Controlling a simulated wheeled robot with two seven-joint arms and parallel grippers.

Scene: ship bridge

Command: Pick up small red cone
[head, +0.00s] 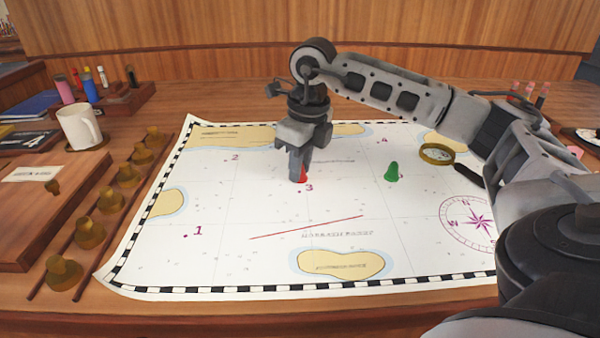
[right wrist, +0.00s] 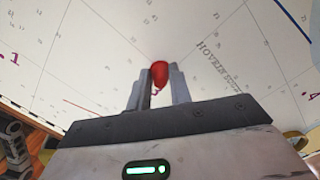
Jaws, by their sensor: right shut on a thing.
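The small red cone (head: 302,174) stands on the chart beside the printed number 3, mostly hidden by my right gripper in the head view. My right gripper (head: 300,168) points down at it from above, its fingers shut on the cone. In the right wrist view the red cone (right wrist: 160,73) shows between the two fingertips (right wrist: 161,80) over the white chart. I cannot tell whether the cone is lifted off the chart. My left gripper is not in view.
The chart (head: 215,262) covers the middle of the table. A green cone (head: 391,172) and a magnifying glass (head: 437,154) lie to the right. Several brass weights (head: 88,232) line the left edge. A white mug (head: 80,127) and a pen holder (head: 118,103) stand at the left.

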